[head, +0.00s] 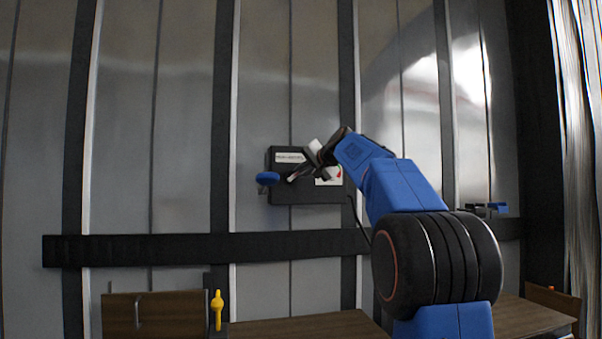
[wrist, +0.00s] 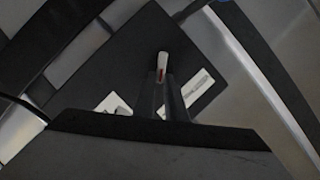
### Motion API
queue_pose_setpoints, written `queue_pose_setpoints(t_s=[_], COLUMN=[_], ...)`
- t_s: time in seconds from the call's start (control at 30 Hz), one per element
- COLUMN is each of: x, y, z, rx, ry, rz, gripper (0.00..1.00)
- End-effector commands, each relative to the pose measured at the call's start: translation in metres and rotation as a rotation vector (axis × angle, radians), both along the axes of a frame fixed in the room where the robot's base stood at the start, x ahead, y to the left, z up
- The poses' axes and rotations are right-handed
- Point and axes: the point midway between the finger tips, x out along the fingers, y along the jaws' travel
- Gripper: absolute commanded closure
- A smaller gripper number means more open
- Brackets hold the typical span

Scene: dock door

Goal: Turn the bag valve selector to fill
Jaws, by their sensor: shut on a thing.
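The valve box (head: 283,192) is a dark panel on the grey ribbed wall, with white labels on its face. My gripper (head: 306,167) reaches it from the right, in front of the panel. In the wrist view my gripper (wrist: 166,98) is shut on the selector lever (wrist: 162,62), whose pale tip with a small red mark shows just beyond the fingers. The fingers and palm hide the lever's base and parts of the labels, so I cannot read which setting it points to.
A blue knob (head: 268,178) sits at the panel's left side. A black rail (head: 150,249) crosses the wall below. A yellow handle (head: 217,309) stands by wooden crates (head: 160,315) at the bottom. The wall left of the panel is clear.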

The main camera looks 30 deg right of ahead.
Motion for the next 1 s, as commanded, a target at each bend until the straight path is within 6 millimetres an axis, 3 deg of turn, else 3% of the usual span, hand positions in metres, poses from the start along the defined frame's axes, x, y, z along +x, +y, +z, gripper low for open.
queue_pose_setpoints(t_s=[0.17,0.2,0.27,0.67,1.0], x=[0.0,0.0,0.0,-0.006,-0.062], y=[0.0,0.0,0.0,-0.001,-0.003], z=[0.0,0.0,0.0,0.001,0.016], rx=[0.0,0.0,0.0,0.0,-0.002], ry=[0.001,0.001,0.001,0.001,0.0], rz=[-0.001,-0.001,-0.001,-0.001,-0.002], gripper=[1.0,0.82,0.7,0.7,0.7])
